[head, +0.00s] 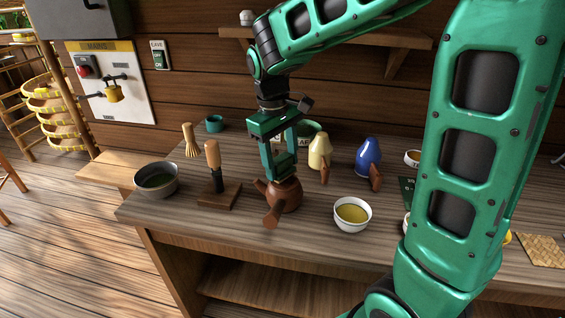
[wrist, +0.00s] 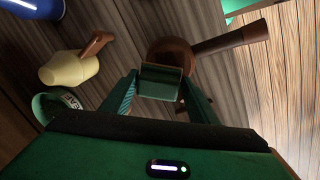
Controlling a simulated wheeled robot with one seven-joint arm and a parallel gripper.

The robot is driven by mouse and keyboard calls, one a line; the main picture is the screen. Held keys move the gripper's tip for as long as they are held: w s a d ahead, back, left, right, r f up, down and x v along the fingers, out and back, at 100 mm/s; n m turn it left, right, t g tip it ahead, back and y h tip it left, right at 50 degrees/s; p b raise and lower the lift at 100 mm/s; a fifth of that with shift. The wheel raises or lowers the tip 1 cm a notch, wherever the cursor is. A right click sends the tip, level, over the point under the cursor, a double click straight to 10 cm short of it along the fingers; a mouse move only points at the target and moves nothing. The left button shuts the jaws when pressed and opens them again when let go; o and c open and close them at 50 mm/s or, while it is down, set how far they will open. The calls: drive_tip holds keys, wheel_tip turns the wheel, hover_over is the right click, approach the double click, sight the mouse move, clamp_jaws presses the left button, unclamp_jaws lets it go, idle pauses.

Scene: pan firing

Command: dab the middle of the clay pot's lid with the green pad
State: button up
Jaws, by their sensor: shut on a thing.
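The brown clay pot (head: 288,199) stands on the table with its side handle pointing toward the front. In the wrist view the pot (wrist: 168,47) lies just beyond my fingertips, its handle reaching right. My gripper (head: 280,165) points down over the pot. It is shut on the green pad, which sits between the fingertips in the wrist view (wrist: 161,81). The pad and fingers cover much of the lid. The pad is very close above the lid; I cannot tell whether they touch.
A wooden stand (head: 219,195) with an upright handled tool is left of the pot, and a dark bowl (head: 156,180) is further left. A bowl of yellow liquid (head: 352,214) is at right. Cream (head: 319,150) and blue (head: 368,157) vessels stand behind right.

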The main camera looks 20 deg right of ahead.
drive_tip(key=shift+s+d, duration=0.1)
drive_tip(key=shift+s, duration=0.05)
drive_tip(key=shift+s+d+f, duration=0.1)
drive_tip(key=shift+s+d, duration=0.3)
drive_tip(key=shift+s, duration=0.25)
drive_tip(key=shift+w+a, duration=0.1)
drive_tip(key=shift+w, duration=0.05)
drive_tip(key=shift+w+a, duration=0.45)
drive_tip(key=shift+w, duration=0.2)
drive_tip(key=shift+s+d, duration=0.1)
idle(0.4)
drive_tip(key=shift+s+d, duration=0.45)
drive_tip(key=shift+s, duration=0.2)
drive_tip(key=shift+w+a, duration=0.5)
drive_tip(key=shift+w, duration=0.25)
